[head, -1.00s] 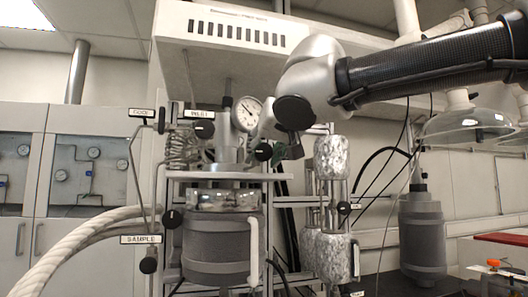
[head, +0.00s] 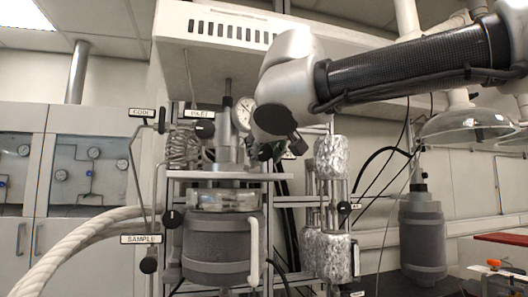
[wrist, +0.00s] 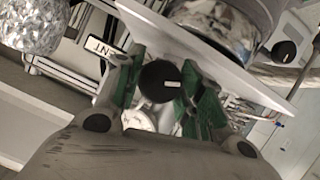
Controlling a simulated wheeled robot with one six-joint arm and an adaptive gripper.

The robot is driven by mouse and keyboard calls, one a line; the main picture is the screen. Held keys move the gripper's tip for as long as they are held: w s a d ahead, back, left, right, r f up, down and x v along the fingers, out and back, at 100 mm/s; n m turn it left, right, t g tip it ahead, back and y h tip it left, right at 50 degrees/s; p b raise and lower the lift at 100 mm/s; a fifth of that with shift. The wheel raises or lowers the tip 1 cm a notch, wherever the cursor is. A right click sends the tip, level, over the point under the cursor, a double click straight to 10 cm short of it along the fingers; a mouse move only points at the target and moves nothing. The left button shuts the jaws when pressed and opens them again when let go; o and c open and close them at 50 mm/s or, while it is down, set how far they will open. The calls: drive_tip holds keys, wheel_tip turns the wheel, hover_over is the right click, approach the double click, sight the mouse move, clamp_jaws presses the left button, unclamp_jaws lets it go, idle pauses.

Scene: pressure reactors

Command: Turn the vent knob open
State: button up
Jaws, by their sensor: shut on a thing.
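The vent knob (wrist: 160,82) is a round black knob with a white mark on its face, in the middle of the wrist view. A label (wrist: 106,50) ending in "NT" is beside it. My gripper (wrist: 163,70) has its green-padded fingers on either side of the knob and is shut on it. In the head view my wrist covers most of the knob and the fingers, just right of the reactor head.
The reactor vessel (head: 222,250) stands below a metal plate (head: 200,176). A pressure gauge (head: 245,113) is close to my wrist and partly covered. Foil-wrapped cylinders (head: 331,158) stand at the right. Other black knobs (head: 204,129) are at the left.

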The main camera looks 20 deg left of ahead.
drive_tip(key=shift+n, duration=0.5)
drive_tip(key=shift+t+h, duration=0.3)
drive_tip(key=o, duration=1)
drive_tip(key=v, duration=1.2)
